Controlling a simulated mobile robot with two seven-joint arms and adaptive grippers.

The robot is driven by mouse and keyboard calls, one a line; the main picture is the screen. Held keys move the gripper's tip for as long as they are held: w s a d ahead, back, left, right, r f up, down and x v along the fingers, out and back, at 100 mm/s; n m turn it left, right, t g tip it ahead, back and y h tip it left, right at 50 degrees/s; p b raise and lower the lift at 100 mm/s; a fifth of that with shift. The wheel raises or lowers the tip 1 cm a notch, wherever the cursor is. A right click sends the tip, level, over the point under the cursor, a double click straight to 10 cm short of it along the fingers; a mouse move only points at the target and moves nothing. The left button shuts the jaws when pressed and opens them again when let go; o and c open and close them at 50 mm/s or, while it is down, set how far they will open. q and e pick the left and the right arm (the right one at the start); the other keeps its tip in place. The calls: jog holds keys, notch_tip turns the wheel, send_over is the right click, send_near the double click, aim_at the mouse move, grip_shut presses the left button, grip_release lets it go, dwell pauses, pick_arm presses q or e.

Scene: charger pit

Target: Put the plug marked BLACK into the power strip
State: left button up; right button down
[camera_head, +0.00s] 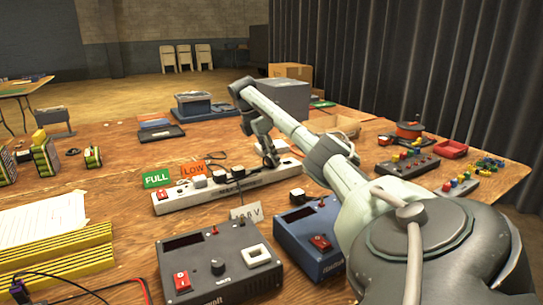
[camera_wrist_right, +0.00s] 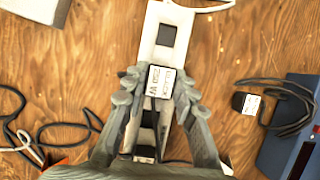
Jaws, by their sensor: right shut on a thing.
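The white power strip (camera_head: 215,195) lies on the wooden table with several plugs along it; it also runs under my right gripper in the wrist view (camera_wrist_right: 183,18). My right gripper (camera_head: 270,159) is over the strip's far right end. In the wrist view its fingers (camera_wrist_right: 158,88) are shut on a plug (camera_wrist_right: 160,80) with a white label. The label's print is too blurred to read. The plug overlaps the strip; whether it is seated or held above, I cannot tell. A loose dark plug (camera_wrist_right: 248,103) with a white label lies right of the strip. My left gripper is not in view.
A green FULL card (camera_head: 157,179) and an orange LOW card (camera_head: 193,169) stand behind the strip. A grey charger (camera_head: 220,270) and a blue charger (camera_head: 308,235) stand in front. Black cords (camera_wrist_right: 70,125) lie left of my gripper.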

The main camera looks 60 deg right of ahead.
dwell(0.4)
jog(key=shift+p, duration=0.5)
jog(key=shift+r, duration=0.1)
dwell(0.3)
jog(key=shift+p, duration=0.45)
jog(key=shift+p, duration=0.35)
jog(key=shift+f, duration=0.6)
dwell(1.5)
jog(key=c, duration=1.1)
grip_release()
jog(key=shift+c, duration=0.2)
